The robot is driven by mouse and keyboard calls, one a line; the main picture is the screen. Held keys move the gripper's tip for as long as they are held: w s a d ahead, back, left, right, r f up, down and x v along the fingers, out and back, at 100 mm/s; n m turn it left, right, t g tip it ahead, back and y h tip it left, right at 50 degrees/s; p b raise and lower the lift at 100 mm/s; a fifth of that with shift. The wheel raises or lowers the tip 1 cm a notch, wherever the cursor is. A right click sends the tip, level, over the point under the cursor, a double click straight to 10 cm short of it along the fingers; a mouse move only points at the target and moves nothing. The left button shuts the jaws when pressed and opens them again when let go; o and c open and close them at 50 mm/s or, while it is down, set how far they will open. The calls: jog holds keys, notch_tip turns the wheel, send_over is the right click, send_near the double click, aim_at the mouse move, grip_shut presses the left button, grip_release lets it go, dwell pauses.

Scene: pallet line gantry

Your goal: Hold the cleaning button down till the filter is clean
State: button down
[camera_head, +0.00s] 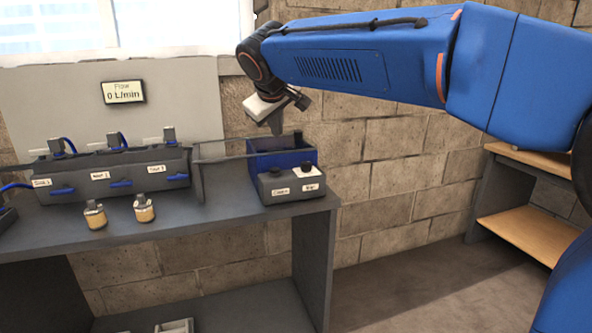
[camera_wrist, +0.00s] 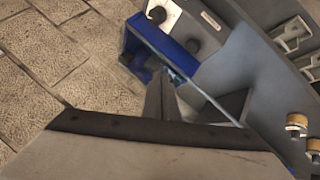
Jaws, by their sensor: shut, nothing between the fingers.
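Each has a small label, too blurred to read surely. My gripper (camera_head: 276,128) is shut and empty, pointing down above the back of the box, apart from the buttons. In the wrist view its fingers (camera_wrist: 163,84) are over the blue-walled opening (camera_wrist: 135,32). I cannot tell whether a filter lies inside.
Two brass-coloured cylinders (camera_head: 144,209) stand on the bench (camera_head: 180,224) in front of a dark unit with several blue levers (camera_head: 121,184). A flow display (camera_head: 123,92) on the panel reads 0 L/min. A wooden shelf (camera_head: 525,225) stands at right.

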jog(key=shift+w+a+r, duration=0.35)
jog(key=shift+w+a, duration=0.1)
jog(key=shift+f, duration=0.15)
send_near(275, 167)
jog(key=shift+w+d+f, duration=0.1)
jog(key=shift+w+f, duration=0.3)
jog(key=shift+w, duration=0.35)
jog(key=shift+w+f, duration=0.45)
jog(key=shift+w, duration=0.3)
jog(key=shift+w+d+f, duration=0.1)
jog(key=shift+w+f, duration=0.3)
jog(key=shift+w, duration=0.3)
jog(key=shift+f, duration=1)
dwell(3.9)
